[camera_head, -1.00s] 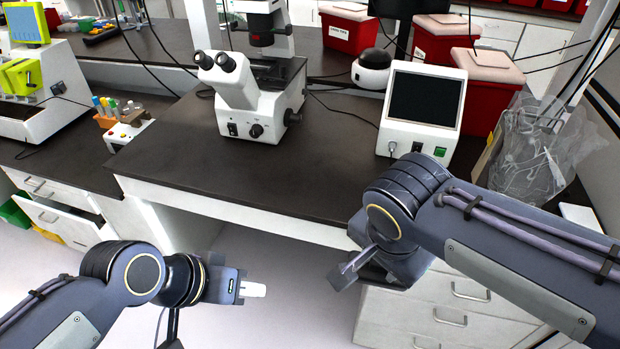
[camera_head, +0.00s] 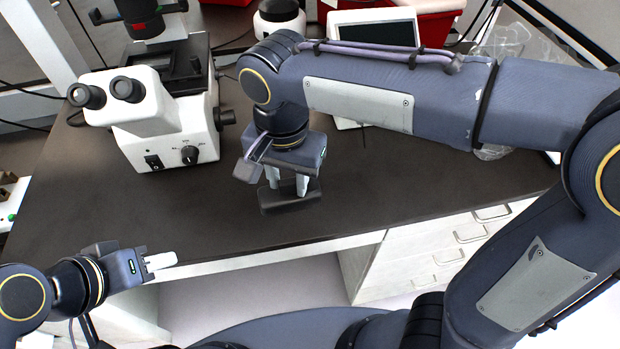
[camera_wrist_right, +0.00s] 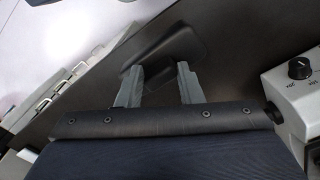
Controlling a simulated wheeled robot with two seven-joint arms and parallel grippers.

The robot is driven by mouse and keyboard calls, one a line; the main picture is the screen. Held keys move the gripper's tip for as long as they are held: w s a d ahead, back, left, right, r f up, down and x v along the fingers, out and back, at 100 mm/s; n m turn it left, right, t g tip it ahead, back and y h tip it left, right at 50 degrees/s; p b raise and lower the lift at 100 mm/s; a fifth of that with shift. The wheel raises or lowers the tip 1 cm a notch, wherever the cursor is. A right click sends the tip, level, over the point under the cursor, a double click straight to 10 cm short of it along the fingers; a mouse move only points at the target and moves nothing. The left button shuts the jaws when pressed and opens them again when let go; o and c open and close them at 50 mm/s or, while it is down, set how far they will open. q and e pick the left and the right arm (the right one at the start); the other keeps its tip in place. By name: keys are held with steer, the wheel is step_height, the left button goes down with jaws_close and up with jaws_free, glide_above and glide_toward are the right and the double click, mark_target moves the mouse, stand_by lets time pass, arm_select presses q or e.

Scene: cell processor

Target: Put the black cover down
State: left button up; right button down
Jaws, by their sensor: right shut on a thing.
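The black cover (camera_head: 290,198) is a dark, flat piece with a raised grip, at the dark bench top right of the microscope. My right gripper (camera_head: 287,186) points down and is shut on the grip of the black cover. In the right wrist view the cover (camera_wrist_right: 190,45) shows between and beyond the fingers of the right gripper (camera_wrist_right: 160,82). I cannot tell whether the cover touches the bench or hangs just above it. My left gripper (camera_head: 162,262) is low at the left, in front of the bench edge, with its fingertips close together; no object shows in it.
A white microscope (camera_head: 150,115) stands on the bench (camera_head: 370,185) left of the right gripper. A white screen device (camera_head: 375,30) is partly hidden behind my right arm. Clear plastic bags (camera_head: 500,50) lie at the right. Bench top around the cover is clear.

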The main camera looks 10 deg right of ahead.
steer(key=w+d+f, duration=0.2)
steer(key=d+f, duration=0.1)
steer(key=w+d+f+p, duration=0.1)
steer(key=w+d+f, duration=0.1)
steer(key=d+f, duration=0.1)
steer(key=w+d+f, duration=0.2)
steer(key=d+f, duration=0.1)
steer(key=f, duration=0.2)
steer(key=shift+w+d+f, duration=0.15)
steer(key=shift+w+d, duration=0.05)
steer(key=shift+w, duration=0.05)
steer(key=shift+s+f, duration=0.1)
steer(key=shift+f, duration=0.2)
steer(key=c, duration=1)
jaws_free()
steer(key=shift+o, duration=0.2)
steer(key=shift+r, duration=0.15)
